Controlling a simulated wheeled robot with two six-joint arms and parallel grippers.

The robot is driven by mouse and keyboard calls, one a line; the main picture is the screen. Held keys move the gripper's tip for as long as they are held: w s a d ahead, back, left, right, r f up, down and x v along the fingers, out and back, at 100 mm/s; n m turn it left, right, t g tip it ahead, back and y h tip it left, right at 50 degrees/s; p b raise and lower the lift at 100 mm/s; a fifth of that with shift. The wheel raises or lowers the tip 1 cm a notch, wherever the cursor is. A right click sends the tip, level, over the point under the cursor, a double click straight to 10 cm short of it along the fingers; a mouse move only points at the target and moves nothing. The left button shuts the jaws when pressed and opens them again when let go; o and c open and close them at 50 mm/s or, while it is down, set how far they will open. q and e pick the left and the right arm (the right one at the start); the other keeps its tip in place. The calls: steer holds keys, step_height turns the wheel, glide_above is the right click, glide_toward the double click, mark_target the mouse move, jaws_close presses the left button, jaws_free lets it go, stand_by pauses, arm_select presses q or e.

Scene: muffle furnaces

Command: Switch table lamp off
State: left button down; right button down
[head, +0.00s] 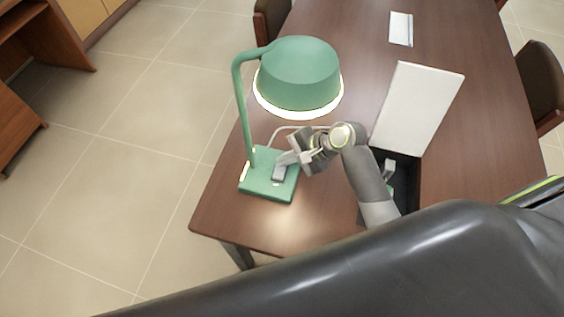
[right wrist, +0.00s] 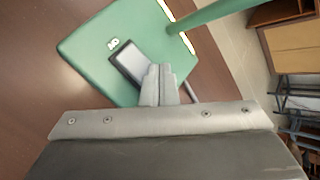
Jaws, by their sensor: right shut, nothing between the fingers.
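The green table lamp (head: 300,75) stands upright near the table's left front corner, with a bright glowing rim under its shade. Its square green base (head: 258,187) carries a grey rocker switch (head: 278,173). The switch also shows in the right wrist view (right wrist: 127,62), with a small light marking beside it on the base. My right gripper (head: 284,160) is shut and empty, its fingertips at the switch. In the right wrist view the fingertips (right wrist: 158,72) overlap the switch's edge; I cannot tell whether they touch it. My left gripper is not in view.
The lamp stands on a brown wooden table (head: 340,30). A white paper-like item (head: 401,28) lies farther back. Chairs (head: 540,85) stand along the table's right side. Tiled floor is clear at left.

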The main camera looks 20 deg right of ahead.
mark_target(285, 169)
steer(key=shift+f, duration=0.55)
stand_by(0.5)
steer(key=shift+r, duration=0.1)
steer(key=shift+r+p, duration=0.75)
steer(key=shift+p, duration=0.5)
steer(key=r+p, duration=0.1)
steer(key=p, duration=0.1)
steer(key=r+p, duration=0.4)
steer(key=shift+s+a+p, duration=0.2)
steer(key=shift+s+p, duration=0.1)
steer(key=shift+p, duration=0.05)
